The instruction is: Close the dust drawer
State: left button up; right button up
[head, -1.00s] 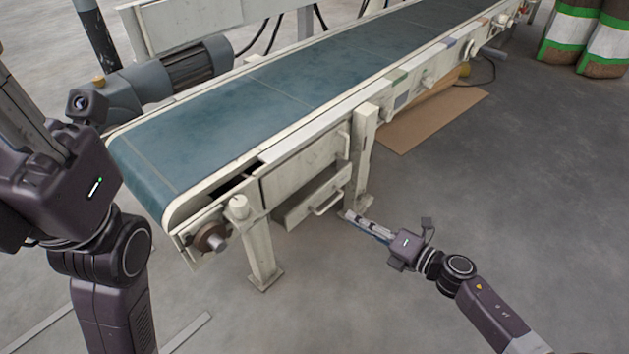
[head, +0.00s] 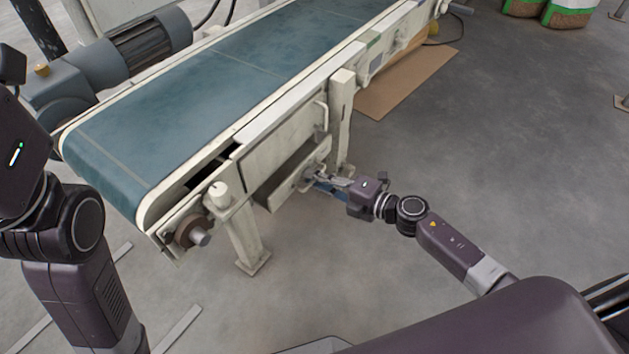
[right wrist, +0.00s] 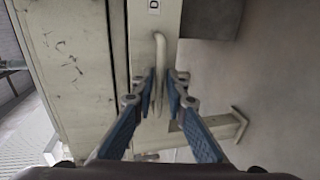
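The dust drawer (head: 290,188) is a pale box low under the conveyor's near end. It stands out from the frame, with a dark gap above its front. My right gripper (head: 328,182) is at the drawer's front, by its handle. In the right wrist view, the pale bar handle (right wrist: 160,50) is upright on the pale drawer front (right wrist: 143,35). My right gripper's blue-padded fingers (right wrist: 161,90) are apart, with the handle in line with the gap between them. I cannot tell whether they touch it. My left arm shows at the left edge; its fingers are out of frame.
The conveyor (head: 215,85) with its green belt runs above the drawer. A conveyor leg (head: 342,120) stands just right of the drawer, another (head: 245,235) to its left. A cardboard sheet (head: 405,85) lies on the floor behind.

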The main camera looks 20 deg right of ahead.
aim_at(301, 171)
jog(key=shift+w+a, duration=0.1)
grip_shut()
jog(key=shift+w+a, duration=0.1)
jog(key=shift+r+p+x, duration=0.2)
jog(key=shift+p+x, duration=0.05)
jog(key=shift+x, duration=0.7)
jog(key=shift+r+p+x, duration=0.2)
jog(key=shift+p+x, duration=0.05)
jog(key=shift+x, duration=0.7)
grip_release()
jog(key=shift+w+a, duration=0.1)
jog(key=shift+w, duration=0.05)
jog(key=v, duration=1.2)
jog(key=shift+f, duration=0.1)
